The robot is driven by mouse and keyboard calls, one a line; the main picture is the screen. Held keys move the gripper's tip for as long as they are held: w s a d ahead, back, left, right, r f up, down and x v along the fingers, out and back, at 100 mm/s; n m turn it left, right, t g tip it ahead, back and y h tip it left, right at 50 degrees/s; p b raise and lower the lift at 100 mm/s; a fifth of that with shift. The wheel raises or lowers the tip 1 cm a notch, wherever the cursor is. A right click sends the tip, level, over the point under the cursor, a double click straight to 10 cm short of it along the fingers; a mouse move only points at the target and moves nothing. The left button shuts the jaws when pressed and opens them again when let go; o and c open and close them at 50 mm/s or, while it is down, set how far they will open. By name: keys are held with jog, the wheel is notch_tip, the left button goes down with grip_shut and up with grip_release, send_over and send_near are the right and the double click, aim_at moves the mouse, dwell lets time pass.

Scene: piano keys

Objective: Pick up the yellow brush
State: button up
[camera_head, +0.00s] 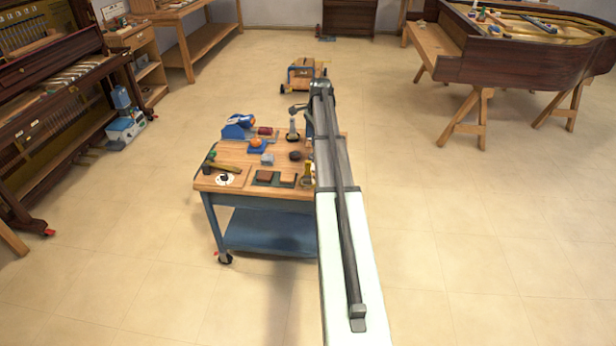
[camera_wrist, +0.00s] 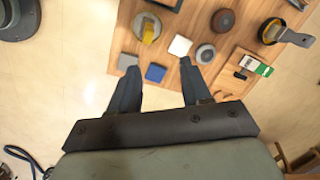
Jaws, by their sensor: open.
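A small yellow upright piece, which looks like the brush, stands at the right edge of the wooden cart top (camera_head: 240,184) in the head view (camera_head: 307,170). In the wrist view a yellow piece (camera_wrist: 148,31) shows on a round grey base, beyond my fingertips; I cannot tell for sure that it is the same thing. My gripper (camera_wrist: 158,76) is open and empty, its two dark fingers apart above the cart's edge. In the head view my arm covers the right part of the cart top, and I cannot make out the fingers there.
A black-rimmed tool (camera_wrist: 295,38) lies at the right. In the head view, open floor (camera_head: 470,230) lies right of the cart.

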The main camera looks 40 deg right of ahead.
aim_at(307, 170)
jog(key=f+m, duration=0.2)
jog(key=f, duration=0.2)
jog(key=a+f+m, duration=0.1)
jog(key=f+m, duration=0.1)
jog(key=f, duration=0.3)
jog(key=a+f+m, duration=0.1)
jog(key=f+m, duration=0.1)
jog(key=f, duration=0.2)
jog(key=shift+w+a+f+g, duration=0.1)
jog(key=shift+f+g, duration=0.2)
jog(key=shift+f, duration=0.1)
dwell(0.3)
grip_shut()
